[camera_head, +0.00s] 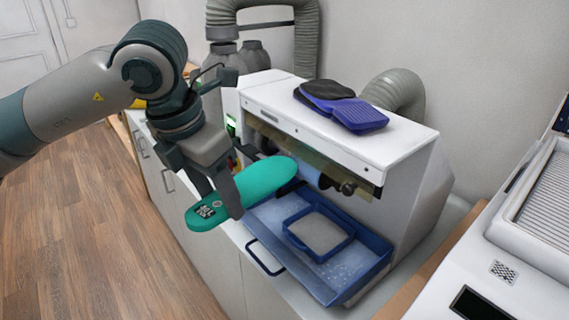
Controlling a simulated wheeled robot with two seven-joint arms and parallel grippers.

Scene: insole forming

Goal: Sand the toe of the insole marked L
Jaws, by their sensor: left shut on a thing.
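My left gripper (222,196) is shut on a green insole (262,179) and holds it near its heel end, in front of the sanding machine. A label with dark print shows on the insole's near end, but I cannot read a letter on it. The insole's far end points toward the opening of the white sanding machine (285,121). I cannot tell whether it touches the sanding roller (347,187) inside, which is partly hidden under the machine's hood. My right gripper is not in view.
A blue pull-out tray (368,268) with a grey-filled inner box (319,233) sits below the opening. Purple and black pads (343,105) lie on top of the machine. Another white machine (540,225) stands at the right. Grey hoses run behind.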

